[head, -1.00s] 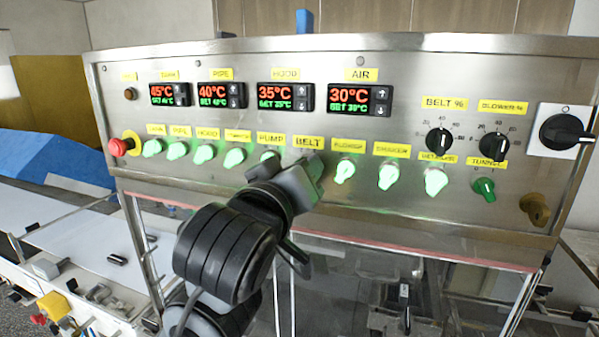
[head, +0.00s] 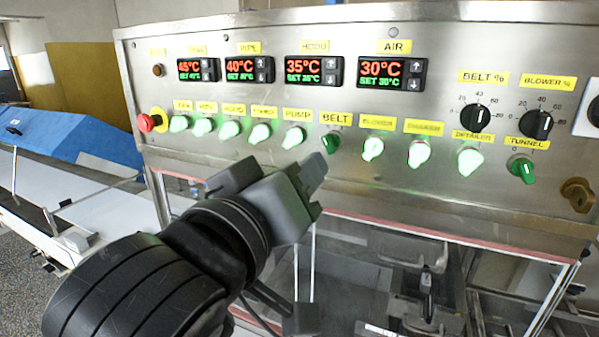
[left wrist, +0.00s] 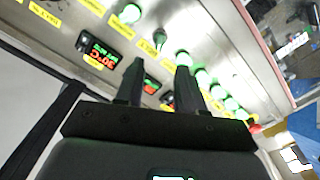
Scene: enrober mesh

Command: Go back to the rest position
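My left gripper (head: 312,188) is in front of and below the knob row of a steel control panel (head: 340,205), apart from it. In the left wrist view its two fingers (left wrist: 160,72) stand apart with nothing between them, and the panel shows beyond. The BELT knob (head: 330,142) is dark green and unlit, just above the gripper and clear of it. The PUMP knob (head: 293,138) beside it glows pale green. My right gripper is in neither view.
The TUNNEL knob (head: 521,169) is dark green; several other knobs glow. A red stop button (head: 147,122) juts out at the panel's left end. A clear cover with a reddish top edge (head: 430,233) lies below the panel. A white conveyor (head: 110,212) is at left.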

